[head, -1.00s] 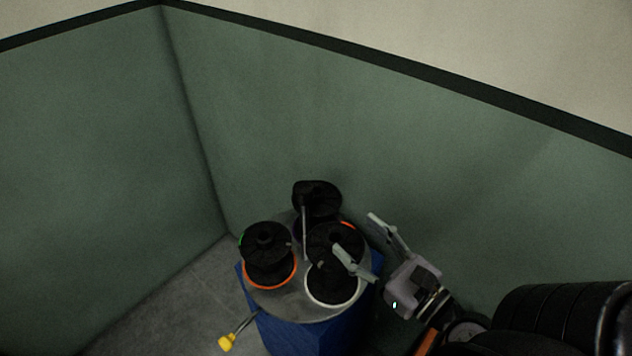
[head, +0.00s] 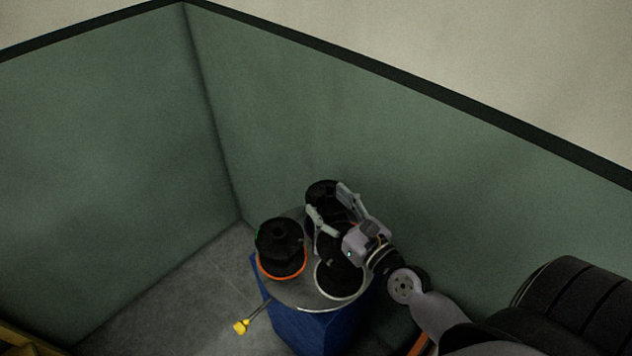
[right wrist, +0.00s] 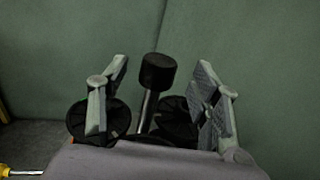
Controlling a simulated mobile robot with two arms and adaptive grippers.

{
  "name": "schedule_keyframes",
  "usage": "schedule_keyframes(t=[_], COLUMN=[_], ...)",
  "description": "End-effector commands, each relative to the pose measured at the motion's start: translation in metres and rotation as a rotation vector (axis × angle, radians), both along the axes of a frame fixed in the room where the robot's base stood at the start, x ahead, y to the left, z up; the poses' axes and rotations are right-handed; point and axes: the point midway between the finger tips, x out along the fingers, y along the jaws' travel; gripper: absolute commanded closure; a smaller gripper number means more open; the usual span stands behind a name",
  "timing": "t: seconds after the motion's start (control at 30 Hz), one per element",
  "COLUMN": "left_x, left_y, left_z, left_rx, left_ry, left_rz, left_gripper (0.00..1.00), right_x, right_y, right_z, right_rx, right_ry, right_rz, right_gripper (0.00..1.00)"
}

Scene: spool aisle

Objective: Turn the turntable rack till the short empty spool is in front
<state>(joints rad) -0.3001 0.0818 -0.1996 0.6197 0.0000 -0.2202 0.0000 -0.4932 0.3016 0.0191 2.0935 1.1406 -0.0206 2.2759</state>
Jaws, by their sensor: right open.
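The turntable rack has a round grey top (head: 291,292) on a blue base (head: 307,330). Black spools stand on it: an orange-rimmed one at left (head: 280,243), a white-rimmed one at front right (head: 337,278), and one at the back (head: 320,190). I cannot tell which is the short empty spool. My right gripper (head: 328,198) is open over the back of the rack and hides part of it. In the right wrist view, a black knob on a grey post (right wrist: 158,72) shows between its spread fingers; contact is not visible. My left gripper is out of view.
A yellow-ended rod (head: 241,327) sticks out at the rack's front left; its yellow end also shows in the right wrist view (right wrist: 5,170). Green walls (head: 300,110) meet in a corner close behind the rack. Grey floor (head: 190,290) is clear at left.

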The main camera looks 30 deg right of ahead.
Motion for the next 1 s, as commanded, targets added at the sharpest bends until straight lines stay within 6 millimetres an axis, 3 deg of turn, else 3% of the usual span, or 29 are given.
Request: schedule_keyframes(t=[0.1, 0.33, 0.7, 1.0], left_x=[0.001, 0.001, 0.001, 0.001], left_y=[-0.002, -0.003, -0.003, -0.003], left_z=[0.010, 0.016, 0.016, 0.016], left_rx=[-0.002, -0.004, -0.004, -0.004], left_ry=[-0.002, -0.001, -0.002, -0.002], left_rz=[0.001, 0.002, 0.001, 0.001], left_gripper=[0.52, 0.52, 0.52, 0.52], right_x=[0.022, 0.046, 0.050, 0.050], right_y=[0.003, 0.007, 0.008, 0.008], right_z=[0.004, 0.001, -0.001, -0.001], right_rx=[0.000, 0.001, -0.001, -0.001], right_ry=[-0.002, 0.000, 0.001, 0.001], right_rz=[0.000, 0.000, 0.001, 0.001], right_gripper=[0.42, 0.42, 0.42, 0.62])
